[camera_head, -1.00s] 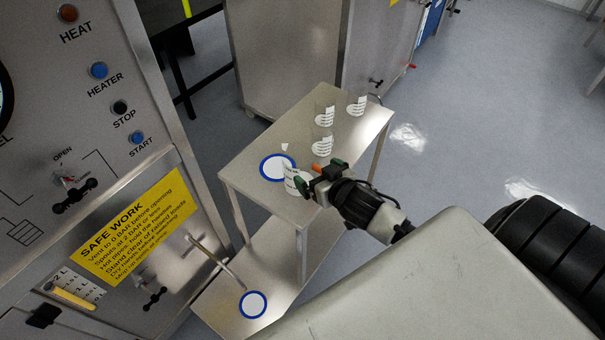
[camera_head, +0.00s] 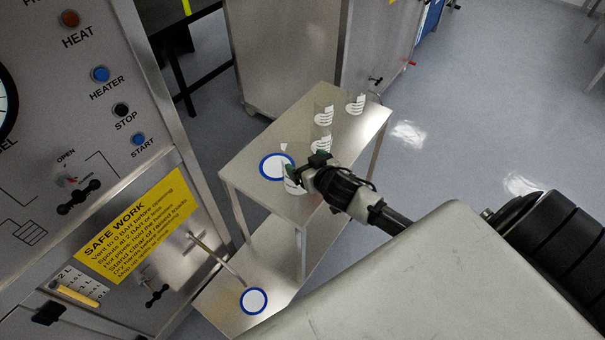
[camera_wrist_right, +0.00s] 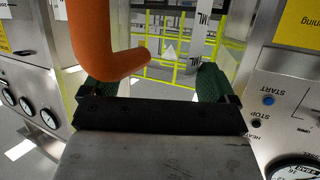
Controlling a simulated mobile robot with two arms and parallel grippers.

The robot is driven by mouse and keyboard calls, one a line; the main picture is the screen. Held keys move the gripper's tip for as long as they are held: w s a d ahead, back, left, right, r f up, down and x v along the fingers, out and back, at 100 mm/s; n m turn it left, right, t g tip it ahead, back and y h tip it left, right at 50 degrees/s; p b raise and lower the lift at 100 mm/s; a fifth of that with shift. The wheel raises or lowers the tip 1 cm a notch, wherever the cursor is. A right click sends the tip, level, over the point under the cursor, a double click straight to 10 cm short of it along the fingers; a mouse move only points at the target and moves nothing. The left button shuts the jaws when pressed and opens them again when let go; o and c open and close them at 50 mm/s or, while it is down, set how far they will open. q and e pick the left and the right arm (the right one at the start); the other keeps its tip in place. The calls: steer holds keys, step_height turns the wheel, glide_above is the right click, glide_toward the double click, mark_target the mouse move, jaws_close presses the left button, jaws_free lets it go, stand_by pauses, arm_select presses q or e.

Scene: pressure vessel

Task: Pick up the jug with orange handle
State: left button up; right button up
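The jug (camera_head: 291,185) is clear with white markings and stands upright on the top of the steel table, at the right edge of a blue-ringed white disc. Its orange handle is hidden behind my right gripper (camera_head: 304,170) in the head view. In the right wrist view the orange handle (camera_wrist_right: 100,38) is large at upper left, and its bent end reaches across the space between the fingers. My right gripper there (camera_wrist_right: 157,86) has its green-padded fingers wide apart. I cannot tell whether a finger touches the handle. My left gripper is not in view.
Clear vessels (camera_head: 323,113) with white markings stand behind the jug on the steel table (camera_head: 250,150). A blue-ringed disc (camera_head: 277,167) lies beside the jug, another (camera_head: 253,301) on the lower shelf. The control panel (camera_head: 110,140) stands at left. Open floor lies right.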

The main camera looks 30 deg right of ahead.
steer(key=c, duration=0.6)
steer(key=shift+c, duration=0.2)
